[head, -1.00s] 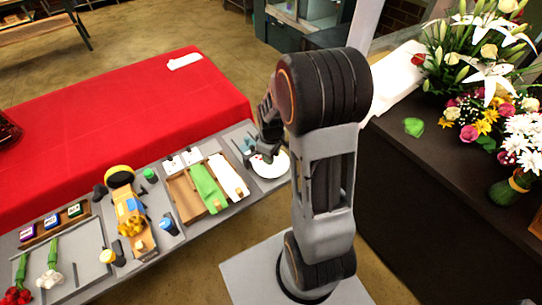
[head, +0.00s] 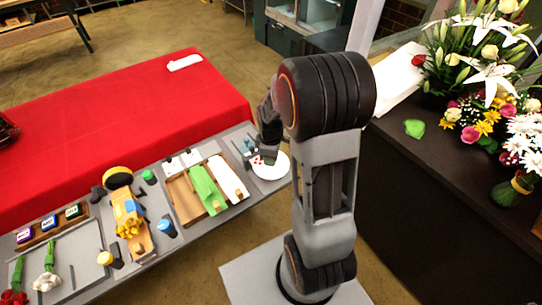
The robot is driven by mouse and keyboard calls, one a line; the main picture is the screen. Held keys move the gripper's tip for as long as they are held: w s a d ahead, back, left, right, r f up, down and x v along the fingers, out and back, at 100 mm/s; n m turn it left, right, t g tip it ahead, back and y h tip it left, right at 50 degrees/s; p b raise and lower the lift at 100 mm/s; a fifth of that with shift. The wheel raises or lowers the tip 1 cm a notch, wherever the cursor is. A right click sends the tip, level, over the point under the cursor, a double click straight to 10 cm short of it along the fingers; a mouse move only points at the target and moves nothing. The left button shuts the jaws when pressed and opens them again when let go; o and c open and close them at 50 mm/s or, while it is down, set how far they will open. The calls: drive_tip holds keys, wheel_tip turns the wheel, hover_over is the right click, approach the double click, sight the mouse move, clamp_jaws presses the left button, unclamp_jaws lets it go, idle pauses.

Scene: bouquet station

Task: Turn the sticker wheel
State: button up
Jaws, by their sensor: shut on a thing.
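The sticker wheel (head: 272,172) is a white disc at the right end of the grey bench, with small red marks near its upper left edge. My gripper (head: 262,158) is at that edge of the wheel, pointing down. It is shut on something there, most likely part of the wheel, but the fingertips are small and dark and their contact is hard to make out. My arm hides part of the view to the right of the wheel.
A wooden tray (head: 184,202) with green and white rolls lies left of the wheel. A red-covered table (head: 120,120) stands behind. A dark counter (head: 440,200) with bouquets is at right.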

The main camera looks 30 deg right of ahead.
drive_tip(key=o, duration=0.9)
wheel_tip(320, 180, up, 14)
drive_tip(key=shift+f, duration=0.1)
idle(0.6)
drive_tip(key=s+a+m+t, duration=0.1)
drive_tip(key=s+a+m, duration=0.1)
drive_tip(key=s+m, duration=0.1)
drive_tip(key=s+a+r+m+t, duration=0.1)
drive_tip(key=s+a+m, duration=0.2)
drive_tip(key=s+m, duration=0.1)
drive_tip(key=s+a+r+m+t, duration=0.1)
drive_tip(key=s+a+m+t, duration=0.1)
drive_tip(key=s+a+m, duration=0.1)
drive_tip(key=shift+s+r, duration=0.25)
